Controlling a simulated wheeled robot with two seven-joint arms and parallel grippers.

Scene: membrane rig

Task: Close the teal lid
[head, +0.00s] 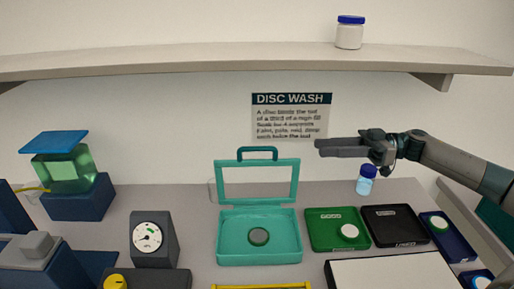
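The teal lid (219,183) is a frame with a clear middle and a handle on its top edge. It stands upright, open, at the back of the teal box (229,255). My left gripper is out of view.
A green tray (322,236) with a white-topped disc and a black tray (393,238) lie right of the box. A small blue-capped bottle (366,181) stands behind them. A dial gauge (150,238) stands left. A shelf (240,62) runs above.

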